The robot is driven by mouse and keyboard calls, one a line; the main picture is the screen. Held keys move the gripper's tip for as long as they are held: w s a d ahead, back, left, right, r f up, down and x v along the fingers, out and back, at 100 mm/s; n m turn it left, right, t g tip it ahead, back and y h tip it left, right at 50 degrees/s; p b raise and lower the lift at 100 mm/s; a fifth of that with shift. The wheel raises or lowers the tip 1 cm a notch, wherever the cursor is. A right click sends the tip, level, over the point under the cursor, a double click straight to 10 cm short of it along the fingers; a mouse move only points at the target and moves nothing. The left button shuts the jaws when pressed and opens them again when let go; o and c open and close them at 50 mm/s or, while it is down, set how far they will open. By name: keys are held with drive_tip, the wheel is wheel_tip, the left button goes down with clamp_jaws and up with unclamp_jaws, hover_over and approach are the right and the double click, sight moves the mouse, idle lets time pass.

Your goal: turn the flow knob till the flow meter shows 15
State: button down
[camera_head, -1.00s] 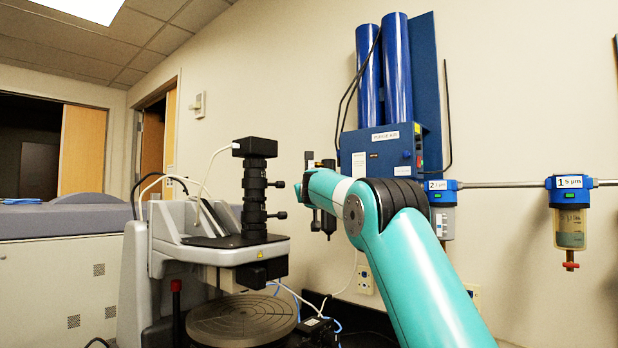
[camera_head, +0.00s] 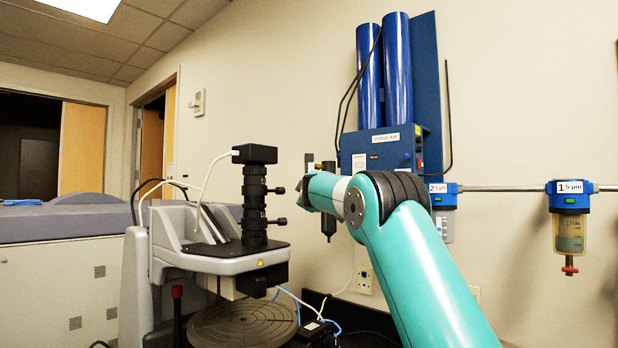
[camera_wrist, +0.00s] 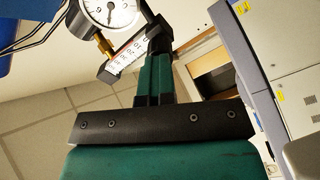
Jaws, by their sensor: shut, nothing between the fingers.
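In the wrist view, the flow meter (camera_wrist: 124,62) is a tilted scale with red and dark marks in a black frame, just left of my gripper. Its reading is too small and blurred to tell. My gripper (camera_wrist: 160,42) has its teal fingers shut together, with the dark tips at or near the flow meter's dark end. I cannot tell whether they touch it. The flow knob cannot be made out. In the head view, my arm's wrist covers this spot, and neither the flow meter nor the fingers show clearly.
A round white dial gauge (camera_wrist: 110,10) with a brass fitting is close above the flow meter. In the head view, a blue dryer unit (camera_head: 385,150) is on the wall, with a filter (camera_head: 569,230) on a pipe at right. The profiler (camera_head: 225,255) stands left of my arm.

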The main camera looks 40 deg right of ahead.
drive_tip(key=n+p, duration=0.2)
drive_tip(key=n, duration=0.7)
drive_tip(key=shift+p, duration=0.4)
drive_tip(key=c, duration=1.7)
unclamp_jaws()
drive_tip(key=shift+o, duration=0.2)
